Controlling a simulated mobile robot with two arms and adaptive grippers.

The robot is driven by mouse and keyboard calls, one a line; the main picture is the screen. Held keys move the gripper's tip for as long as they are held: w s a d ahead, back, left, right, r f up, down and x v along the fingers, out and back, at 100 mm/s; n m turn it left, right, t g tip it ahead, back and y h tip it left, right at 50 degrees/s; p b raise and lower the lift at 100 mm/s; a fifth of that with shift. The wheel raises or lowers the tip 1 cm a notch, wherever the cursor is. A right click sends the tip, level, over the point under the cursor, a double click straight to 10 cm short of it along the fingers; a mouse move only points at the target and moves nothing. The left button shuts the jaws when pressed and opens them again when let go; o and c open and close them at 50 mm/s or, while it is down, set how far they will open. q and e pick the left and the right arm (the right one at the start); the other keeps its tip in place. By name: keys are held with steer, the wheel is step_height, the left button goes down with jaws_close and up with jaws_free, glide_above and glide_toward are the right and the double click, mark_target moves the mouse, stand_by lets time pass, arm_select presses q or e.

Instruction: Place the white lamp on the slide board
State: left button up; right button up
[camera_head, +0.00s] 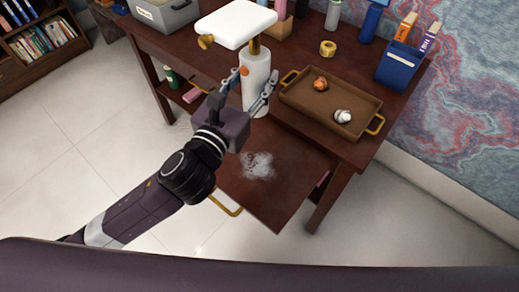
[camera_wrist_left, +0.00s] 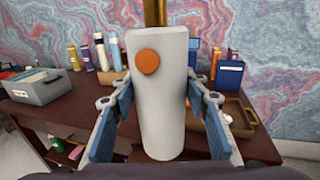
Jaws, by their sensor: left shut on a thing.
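The white lamp (camera_head: 256,80) has a cylindrical body, a gold stem and a flat white head; it is upright. My left gripper (camera_head: 254,88) is shut on its body, one finger on each side. In the left wrist view the lamp's body (camera_wrist_left: 163,110) fills the middle, with an orange knob facing me, between the blue finger pads of my left gripper (camera_wrist_left: 160,105). The slide board (camera_head: 275,195) is pulled out below the desk's front edge, with a whitish patch on it. The lamp's foot appears near the board's back; I cannot tell whether it touches anything. My right gripper is out of view.
On the desk (camera_head: 180,52), a brown tray (camera_head: 310,105) holds an orange item and a white item. A grey box (camera_head: 165,14), a tape roll (camera_head: 327,48) and a blue holder (camera_head: 399,66) stand around it. The front of the slide board is clear of objects.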

arm_select(q)
step_height(320, 180, down, 19)
steer(key=b, duration=0.6)
steer(key=shift+f, duration=0.1)
steer(key=o, duration=1.5)
steer(key=shift+s+f, duration=0.1)
steer(key=shift+c, duration=0.2)
steer(key=shift+o, duration=0.4)
steer(key=shift+a, duration=0.1)
